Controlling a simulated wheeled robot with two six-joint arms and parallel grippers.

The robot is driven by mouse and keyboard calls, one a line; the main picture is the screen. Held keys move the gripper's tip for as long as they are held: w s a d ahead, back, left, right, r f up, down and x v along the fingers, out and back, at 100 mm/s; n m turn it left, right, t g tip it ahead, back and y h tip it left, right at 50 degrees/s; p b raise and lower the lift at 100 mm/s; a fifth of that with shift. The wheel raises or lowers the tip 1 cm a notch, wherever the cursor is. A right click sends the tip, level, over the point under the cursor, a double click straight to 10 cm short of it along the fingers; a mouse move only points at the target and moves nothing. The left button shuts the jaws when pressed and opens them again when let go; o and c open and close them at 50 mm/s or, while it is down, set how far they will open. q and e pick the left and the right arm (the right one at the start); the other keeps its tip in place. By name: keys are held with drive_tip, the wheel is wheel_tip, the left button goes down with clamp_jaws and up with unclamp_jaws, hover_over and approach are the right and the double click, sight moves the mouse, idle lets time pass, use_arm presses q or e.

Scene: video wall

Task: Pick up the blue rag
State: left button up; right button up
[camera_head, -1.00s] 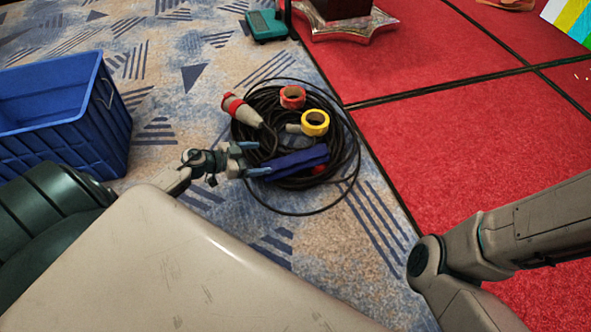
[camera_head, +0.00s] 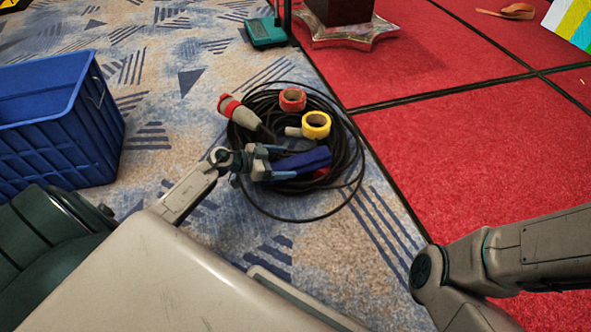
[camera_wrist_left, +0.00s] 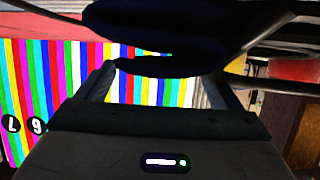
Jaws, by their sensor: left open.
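The blue rag (camera_head: 308,160) lies folded long and narrow on the near side of a coiled black cable (camera_head: 340,190) on the carpet. My left gripper (camera_head: 268,163) reaches in from the left. Its fingers overlap the rag's left end and hide part of it. The left gripper is open. In the left wrist view a dark blue shape, likely the rag (camera_wrist_left: 155,45), crosses just beyond the open fingers (camera_wrist_left: 160,88). I cannot tell whether the fingers touch it. My right arm shows at the lower right, but its gripper is out of frame.
A blue crate (camera_head: 60,150) stands at left. Red floor panels (camera_head: 470,150) are at right. A teal device (camera_head: 265,32) sits at the back.

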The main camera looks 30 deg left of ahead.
use_arm(q)
drive_tip(key=shift+b+x, duration=0.4)
drive_tip(key=shift+x, duration=0.7)
drive_tip(key=shift+r, duration=0.1)
drive_tip(key=c, duration=1.1)
